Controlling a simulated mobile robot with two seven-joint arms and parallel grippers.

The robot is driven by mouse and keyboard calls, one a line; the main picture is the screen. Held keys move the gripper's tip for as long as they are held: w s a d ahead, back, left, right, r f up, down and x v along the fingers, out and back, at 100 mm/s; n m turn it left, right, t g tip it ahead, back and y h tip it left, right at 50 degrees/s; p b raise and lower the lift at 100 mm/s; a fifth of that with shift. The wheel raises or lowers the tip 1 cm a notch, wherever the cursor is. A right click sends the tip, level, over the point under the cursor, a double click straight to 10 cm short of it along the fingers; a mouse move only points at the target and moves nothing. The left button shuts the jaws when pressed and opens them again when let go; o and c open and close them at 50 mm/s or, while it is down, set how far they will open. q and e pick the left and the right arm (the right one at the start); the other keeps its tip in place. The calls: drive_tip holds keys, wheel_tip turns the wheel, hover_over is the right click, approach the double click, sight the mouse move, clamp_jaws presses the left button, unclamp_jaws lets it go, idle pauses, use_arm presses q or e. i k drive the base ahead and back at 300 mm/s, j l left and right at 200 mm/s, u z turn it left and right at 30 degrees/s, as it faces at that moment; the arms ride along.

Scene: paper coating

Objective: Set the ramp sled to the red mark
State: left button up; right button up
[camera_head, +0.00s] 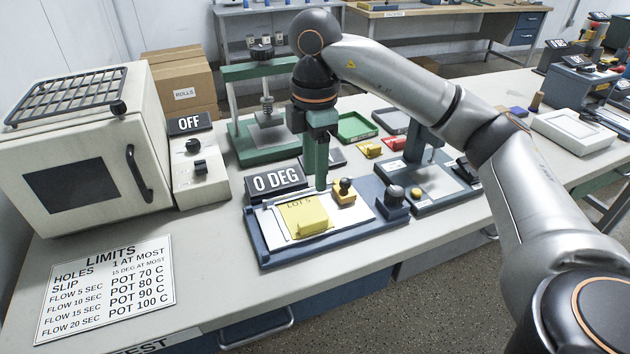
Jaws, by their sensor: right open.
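The ramp (300,250) is a dark blue flat base with a pale plate, in the middle of the table. A yellow sheet marked LOTS lies on it, with a raised yellow block (312,224) at its front edge. A small brass-yellow sled-like block with a black knob (344,190) sits at the plate's back edge. I cannot tell which block is the sled, and I cannot make out a red mark. My right gripper (321,187) points down, open, just left of the knobbed block; contact cannot be told. My left gripper is not in view.
A 0 DEG display (276,181) stands behind the ramp, and a dark knob box (392,203) at its right. A green press (250,145) stands behind. An oven (85,150) and limits sign (106,288) are at left. A second blue device (432,190) stands close at right.

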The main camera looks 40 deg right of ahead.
sight(341, 190)
drive_tip(key=z, duration=1.3)
